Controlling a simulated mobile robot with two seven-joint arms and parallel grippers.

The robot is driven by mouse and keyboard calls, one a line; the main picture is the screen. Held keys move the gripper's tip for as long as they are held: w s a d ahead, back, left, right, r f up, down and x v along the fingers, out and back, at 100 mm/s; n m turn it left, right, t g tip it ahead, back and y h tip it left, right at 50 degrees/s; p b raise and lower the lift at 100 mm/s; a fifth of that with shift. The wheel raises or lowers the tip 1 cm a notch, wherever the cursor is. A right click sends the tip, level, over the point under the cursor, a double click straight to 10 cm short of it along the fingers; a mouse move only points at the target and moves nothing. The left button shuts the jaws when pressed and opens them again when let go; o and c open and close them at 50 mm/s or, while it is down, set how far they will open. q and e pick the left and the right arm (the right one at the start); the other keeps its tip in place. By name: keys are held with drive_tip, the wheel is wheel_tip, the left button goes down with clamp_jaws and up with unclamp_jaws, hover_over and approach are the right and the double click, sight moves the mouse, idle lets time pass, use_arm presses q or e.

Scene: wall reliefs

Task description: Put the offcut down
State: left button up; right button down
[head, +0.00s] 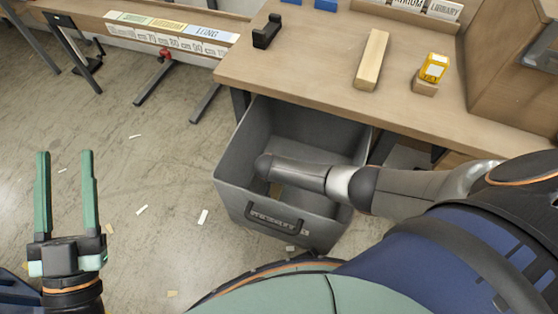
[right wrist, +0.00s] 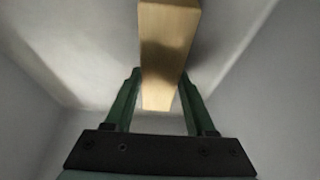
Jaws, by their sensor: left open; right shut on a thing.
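The offcut (right wrist: 165,50) is a pale wooden bar in the right wrist view. My right gripper (right wrist: 160,77) is shut on it, with a green finger on each side. Grey walls surround them in that view. In the head view my right arm reaches down into an open grey bin (head: 240,200) with a dark front handle. The right gripper is hidden there by my arm. My left gripper (head: 64,155) is open and empty above the floor at the left.
A wooden bench (head: 310,75) stands behind the bin. On it are a longer wooden block (head: 371,60), a black holder (head: 267,31) and a yellow device (head: 434,67) on a small wooden block. A rail with labelled strips (head: 165,35) is at the back left. Scraps litter the floor.

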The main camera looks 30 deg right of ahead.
drive_tip(key=shift+f, duration=0.1)
use_arm(q)
drive_tip(key=shift+s+d+r+m+h, duration=0.1)
drive_tip(key=shift+s+r+m+h, duration=0.2)
drive_tip(key=shift+r+h, duration=0.15)
use_arm(e)
drive_tip(key=shift+c, duration=1.2)
unclamp_jaws()
use_arm(q)
drive_tip(key=shift+w, duration=0.1)
drive_tip(key=shift+y, duration=0.25)
